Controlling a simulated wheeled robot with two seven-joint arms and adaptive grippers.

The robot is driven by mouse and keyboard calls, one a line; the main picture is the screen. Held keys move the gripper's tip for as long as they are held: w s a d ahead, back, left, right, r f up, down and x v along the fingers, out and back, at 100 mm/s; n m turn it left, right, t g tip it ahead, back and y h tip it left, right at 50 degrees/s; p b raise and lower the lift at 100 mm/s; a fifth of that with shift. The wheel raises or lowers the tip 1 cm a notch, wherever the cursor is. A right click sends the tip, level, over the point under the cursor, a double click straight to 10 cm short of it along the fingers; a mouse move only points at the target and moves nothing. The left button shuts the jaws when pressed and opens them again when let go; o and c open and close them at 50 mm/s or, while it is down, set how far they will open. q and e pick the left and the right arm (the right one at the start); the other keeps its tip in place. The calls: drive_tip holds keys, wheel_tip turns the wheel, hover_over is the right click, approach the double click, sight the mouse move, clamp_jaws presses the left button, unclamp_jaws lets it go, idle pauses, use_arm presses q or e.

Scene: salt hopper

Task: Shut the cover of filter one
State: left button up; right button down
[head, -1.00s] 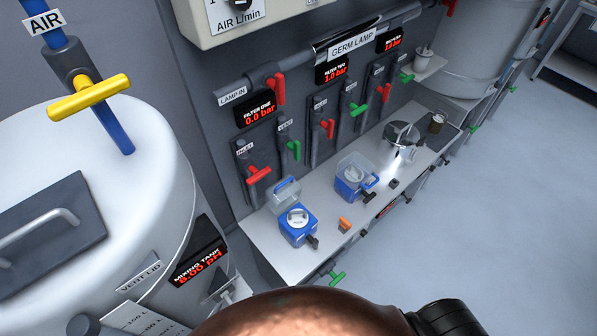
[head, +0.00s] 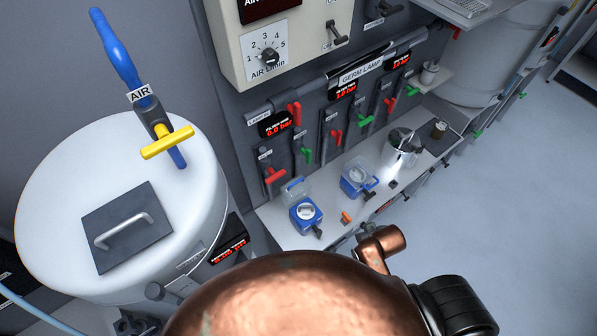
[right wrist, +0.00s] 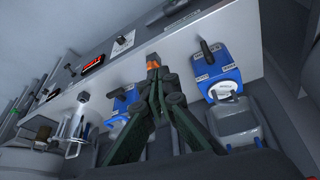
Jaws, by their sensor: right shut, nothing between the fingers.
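Filter one is the left blue box (head: 306,214) on the grey bench in the head view. Its clear cover (head: 294,188) stands open, tilted up at the back toward the wall. In the right wrist view filter one (right wrist: 211,68) is at the upper right, with the clear cover (right wrist: 236,124) swung open below it. My right gripper (right wrist: 157,88) is shut and empty, with dark green fingers, left of filter one in that view and apart from it. The head view does not show its fingers. My left gripper is in neither view.
A second blue filter box (head: 357,180) stands to the right. A small orange piece (head: 346,217) lies between the boxes. A steel pot (head: 401,150) is farther right. Red and green valve handles line the wall panel behind. A white mixing tank (head: 75,165) stands at left.

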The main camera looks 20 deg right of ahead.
drive_tip(key=w+a+r+n+t+y, duration=0.1)
drive_tip(key=w+a+r, duration=0.4)
drive_tip(key=w, duration=0.3)
drive_tip(key=w+a+r+n+t+y, duration=0.1)
drive_tip(key=w+a+r, duration=0.3)
drive_tip(key=w, duration=0.5)
drive_tip(key=w+a+r+n+t+y, duration=0.1)
drive_tip(key=w+a+r, duration=0.4)
drive_tip(key=w, duration=0.3)
drive_tip(key=p, duration=0.2)
hover_over(298, 177)
drive_tip(key=a, duration=0.2)
wheel_tip(298, 177, down, 7)
drive_tip(key=shift+r, duration=0.1)
drive_tip(key=s+f+p, duration=0.1)
drive_tip(key=s+d+f, duration=0.1)
drive_tip(key=s, duration=0.1)
drive_tip(key=shift+p, duration=0.4)
drive_tip(key=shift+s, duration=0.1)
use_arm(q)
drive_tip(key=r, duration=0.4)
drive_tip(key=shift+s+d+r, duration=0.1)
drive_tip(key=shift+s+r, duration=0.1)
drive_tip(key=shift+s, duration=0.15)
use_arm(e)
drive_tip(key=shift+f, duration=0.15)
drive_tip(key=shift+t, duration=0.3)
